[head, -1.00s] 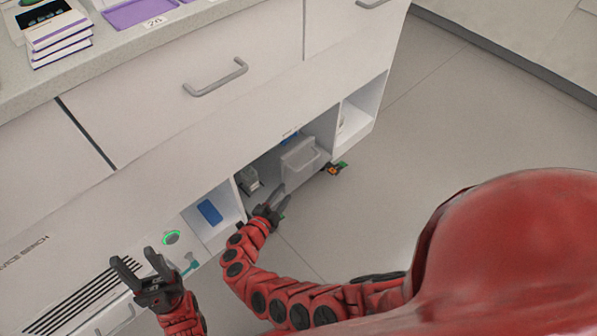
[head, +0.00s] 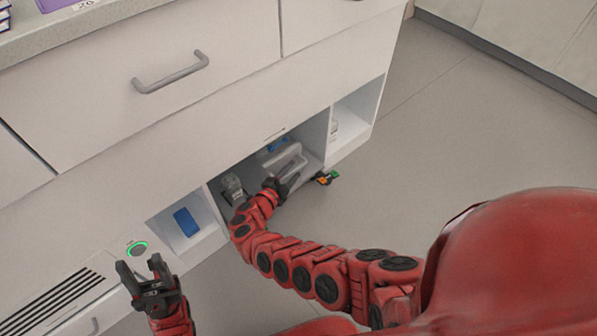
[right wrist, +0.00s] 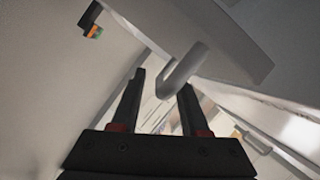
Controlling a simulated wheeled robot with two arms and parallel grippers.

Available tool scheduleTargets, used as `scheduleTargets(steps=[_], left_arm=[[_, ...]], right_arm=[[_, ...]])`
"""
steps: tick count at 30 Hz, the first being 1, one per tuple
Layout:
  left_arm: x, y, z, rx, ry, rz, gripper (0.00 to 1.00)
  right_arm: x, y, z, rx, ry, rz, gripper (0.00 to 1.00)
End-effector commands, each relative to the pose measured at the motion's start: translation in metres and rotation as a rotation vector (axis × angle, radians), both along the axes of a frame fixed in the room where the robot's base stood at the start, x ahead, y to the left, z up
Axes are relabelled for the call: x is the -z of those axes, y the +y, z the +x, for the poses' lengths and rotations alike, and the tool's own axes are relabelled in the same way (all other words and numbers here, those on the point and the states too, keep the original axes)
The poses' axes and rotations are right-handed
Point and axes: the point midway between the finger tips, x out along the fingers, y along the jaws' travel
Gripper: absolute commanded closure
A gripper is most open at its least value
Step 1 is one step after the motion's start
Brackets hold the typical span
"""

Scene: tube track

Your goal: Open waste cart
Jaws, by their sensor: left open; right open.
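The waste cart appears to be the pale grey unit with a looped handle (head: 287,160) in the low open bay of the bench; much of it is hidden by my arm. My right gripper (head: 282,186) is open, right in front of this handle. In the right wrist view a grey handle end (right wrist: 183,72) shows between the fingertips of my right gripper (right wrist: 163,85), closer to the right finger. I cannot tell whether they touch. My left gripper (head: 140,270) is open and empty, in front of the bench at the lower left.
A small green and orange item (head: 326,178) is at the bay's lower right edge. A clear container (head: 233,188) stands left in the bay, and a blue item (head: 187,222) in the neighbouring compartment. A drawer handle (head: 172,73) sticks out above. The floor (head: 440,130) to the right is clear.

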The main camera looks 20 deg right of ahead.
Motion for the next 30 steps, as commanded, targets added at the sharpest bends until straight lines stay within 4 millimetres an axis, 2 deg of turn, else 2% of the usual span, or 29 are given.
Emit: scheduleTargets(steps=[10, 18, 30], left_arm=[[0.0012, -0.001, 0.0004, 0.002, 0.0, 0.005, 0.5], [0.0012, -0.0009, 0.0005, 0.002, 0.0, 0.005, 0.5], [0.0012, -0.0009, 0.0005, 0.002, 0.001, 0.004, 0.5]], right_arm=[[0.0004, -0.0013, 0.0027, 0.0, -0.001, 0.001, 0.55], [0.0006, -0.0013, 0.0026, 0.0, -0.001, 0.001, 1.0], [0.0005, -0.0012, 0.0026, 0.0, -0.001, 0.001, 1.0]])
